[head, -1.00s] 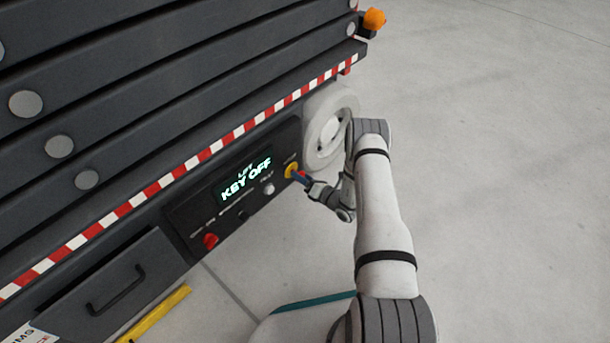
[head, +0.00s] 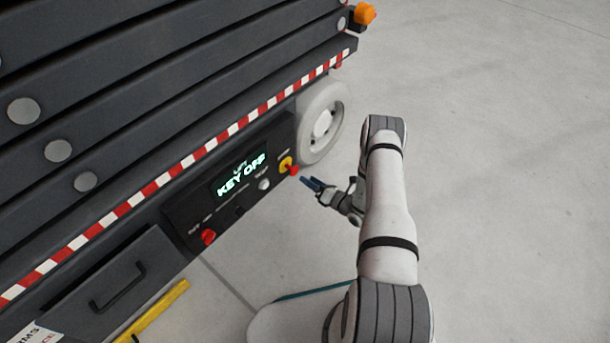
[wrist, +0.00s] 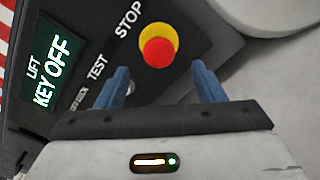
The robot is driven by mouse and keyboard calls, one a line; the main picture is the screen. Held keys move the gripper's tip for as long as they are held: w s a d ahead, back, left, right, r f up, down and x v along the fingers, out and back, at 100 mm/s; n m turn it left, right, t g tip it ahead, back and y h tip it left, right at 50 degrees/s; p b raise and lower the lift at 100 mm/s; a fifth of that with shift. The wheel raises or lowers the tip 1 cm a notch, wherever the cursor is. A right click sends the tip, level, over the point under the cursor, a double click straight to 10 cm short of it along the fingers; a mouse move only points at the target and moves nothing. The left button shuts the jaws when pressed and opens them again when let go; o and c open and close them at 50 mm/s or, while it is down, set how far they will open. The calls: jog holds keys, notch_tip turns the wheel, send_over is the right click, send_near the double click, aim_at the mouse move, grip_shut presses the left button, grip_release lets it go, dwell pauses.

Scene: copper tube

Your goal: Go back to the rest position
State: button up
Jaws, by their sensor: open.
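My gripper (head: 311,184) is open and empty, a short way off the lift's control panel (head: 178,211). Its two blue fingertips show apart in the wrist view (wrist: 162,86). A red stop button (head: 293,170) on a yellow base stands at the panel's right end, just beyond the fingers and apart from them. In the wrist view the red button (wrist: 159,53) is ahead, above the gap between the fingers, under the word STOP. The panel's display (head: 240,175) reads LIFT KEY OFF. My arm reaches up from the bottom right and bends back toward the panel.
A white wheel (head: 323,123) is at the panel's right end. A red knob (head: 208,237) is at its left end. A drawer with a black handle (head: 117,288) and a yellow bar (head: 160,312) are lower left. Open concrete floor (head: 500,170) lies to the right.

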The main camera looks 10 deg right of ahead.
jog(key=shift+s, duration=0.1)
dwell(0.4)
jog(key=s+a+r+n+g+y+p, duration=0.1)
jog(key=s+a+r+n+g+p, duration=0.35)
jog(key=r, duration=1.05)
jog(key=s+a+r+n+g+y+p, duration=0.1)
jog(key=a+r+n+g+p, duration=0.55)
jog(key=r, duration=0.75)
jog(key=s+a+r+n+g+y+p, duration=0.1)
jog(key=s+r+n+g+p, duration=0.2)
jog(key=r+n, duration=0.85)
jog(key=s+d+r+n+h+p, duration=0.2)
jog(key=s+r+n+h+p, duration=0.2)
jog(key=r, duration=0.9)
jog(key=s+d+r+n+t+h+p, duration=0.1)
jog(key=s+d+r+n+h+p, duration=0.2)
jog(key=s+r+p, duration=0.6)
jog(key=s+d+r+n+t+h+p, duration=0.1)
jog(key=s+d+r+n+h+p, duration=0.2)
jog(key=r, duration=1.3)
jog(key=shift+s+r+n+h+p, duration=0.3)
jog(key=shift+s+n+h+p, duration=1.65)
jog(key=shift+s+n, duration=0.9)
jog(key=shift+s, duration=0.2)
